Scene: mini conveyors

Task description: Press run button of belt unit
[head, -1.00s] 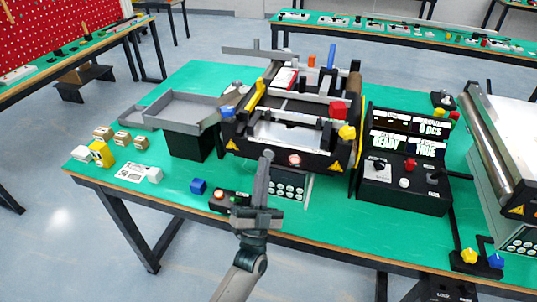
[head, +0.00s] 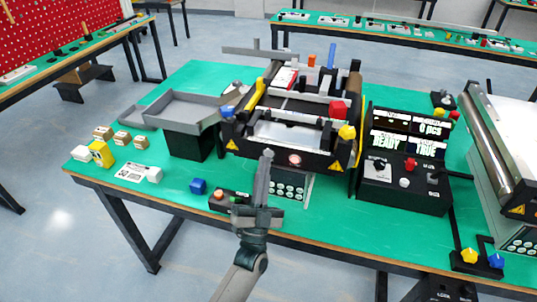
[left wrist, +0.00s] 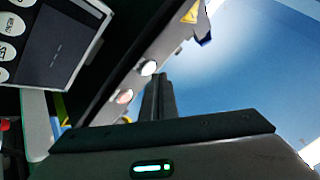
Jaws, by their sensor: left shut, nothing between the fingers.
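The belt unit (head: 325,160) is a black mini conveyor in the middle of the green table. A round pale pinkish button (head: 294,159) sits on its front face. My left gripper (head: 267,156) is shut and empty, its fingertips pointing at the front face, left of that button. In the left wrist view the shut fingers (left wrist: 157,98) are beside a white round button (left wrist: 149,68) and a pinkish one (left wrist: 125,97) on a dark bar. I cannot tell whether the fingertips touch the unit. My right gripper is not in view.
A grey tray (head: 183,106) stands left of the unit. A control console (head: 405,170) with lit displays stands right.

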